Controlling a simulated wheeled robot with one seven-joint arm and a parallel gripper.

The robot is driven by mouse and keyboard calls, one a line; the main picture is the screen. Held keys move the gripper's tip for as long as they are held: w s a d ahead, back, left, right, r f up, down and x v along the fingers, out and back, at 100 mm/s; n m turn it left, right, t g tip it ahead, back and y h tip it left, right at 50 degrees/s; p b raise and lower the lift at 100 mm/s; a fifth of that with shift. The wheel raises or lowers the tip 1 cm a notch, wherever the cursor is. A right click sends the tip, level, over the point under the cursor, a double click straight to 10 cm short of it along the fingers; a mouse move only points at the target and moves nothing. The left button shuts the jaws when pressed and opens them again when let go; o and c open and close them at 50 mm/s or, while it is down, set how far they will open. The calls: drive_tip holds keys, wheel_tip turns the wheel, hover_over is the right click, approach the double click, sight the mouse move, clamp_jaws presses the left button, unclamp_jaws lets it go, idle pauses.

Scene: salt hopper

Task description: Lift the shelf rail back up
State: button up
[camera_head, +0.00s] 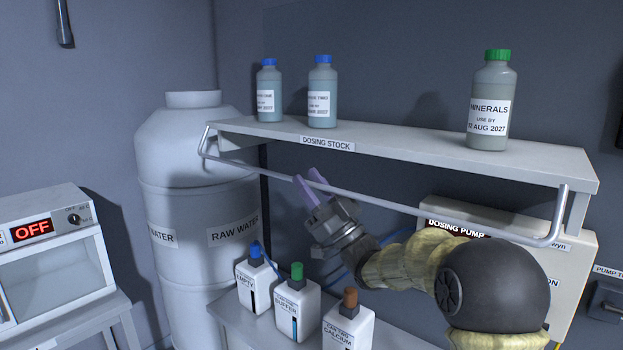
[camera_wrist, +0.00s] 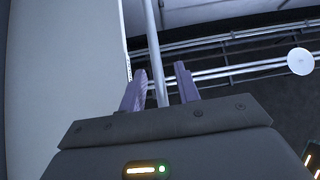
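The shelf rail (camera_head: 375,202) is a thin pale bar with bent ends. It hangs below the front edge of the dosing stock shelf (camera_head: 400,145). My gripper (camera_head: 311,183) is at the rail, left of its middle, with its purple fingers pointing up. In the wrist view the rail (camera_wrist: 153,45) runs between the two spread fingers (camera_wrist: 160,86), with visible gaps on both sides. The gripper is open around the rail and not clamped on it.
Two blue-capped bottles (camera_head: 322,95) and a green-capped minerals bottle (camera_head: 491,105) stand on the shelf. Several small white containers (camera_head: 295,305) stand below. A raw water tank (camera_head: 190,200) is at left; a dosing pump box (camera_head: 575,265) is behind my arm.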

clamp_jaws()
